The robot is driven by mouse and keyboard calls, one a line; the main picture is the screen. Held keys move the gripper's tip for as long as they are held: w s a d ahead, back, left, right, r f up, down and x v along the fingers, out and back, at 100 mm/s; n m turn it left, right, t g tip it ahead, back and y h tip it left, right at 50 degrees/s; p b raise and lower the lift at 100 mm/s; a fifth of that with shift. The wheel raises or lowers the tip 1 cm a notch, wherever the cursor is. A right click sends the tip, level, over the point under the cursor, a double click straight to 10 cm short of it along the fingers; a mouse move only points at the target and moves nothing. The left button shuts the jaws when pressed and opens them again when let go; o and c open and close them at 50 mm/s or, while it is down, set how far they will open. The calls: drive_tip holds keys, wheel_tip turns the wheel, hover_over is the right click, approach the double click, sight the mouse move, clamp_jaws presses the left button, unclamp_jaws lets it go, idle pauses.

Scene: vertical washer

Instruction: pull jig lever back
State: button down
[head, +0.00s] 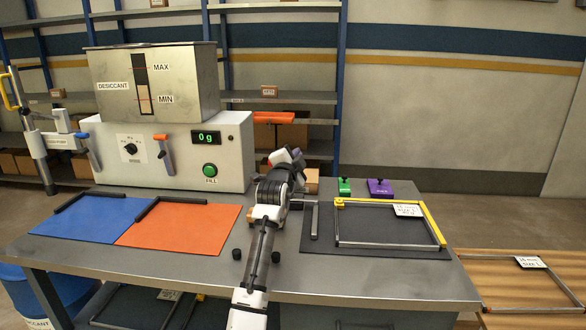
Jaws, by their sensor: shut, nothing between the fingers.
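The jig on the right of the table has a dark base plate (385,226) and a metal frame (390,244) with a yellow top-right corner (422,212). A short grey metal bar (314,222) stands at the left of this frame; I cannot tell for sure whether it is the jig's lever. My arm reaches up from the bottom centre, left of the jig. My gripper (297,157) is beyond the jig's far left corner, near the table's back edge. It is shut and empty, apart from the bar. My arm's wrist partly hides the area around the gripper.
A dispenser (220,150) with a dial, a display reading 0 g and levers stands at the back left. Blue (84,219) and orange (180,224) mats lie in front of it. Green (344,188) and purple (380,189) blocks sit behind the jig. A wooden surface (525,275) is at right.

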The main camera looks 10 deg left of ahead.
drive_tip(key=s+b, duration=0.1)
drive_tip(key=s, duration=0.5)
drive_tip(key=shift+a+f, duration=0.35)
drive_tip(key=shift+f, duration=0.05)
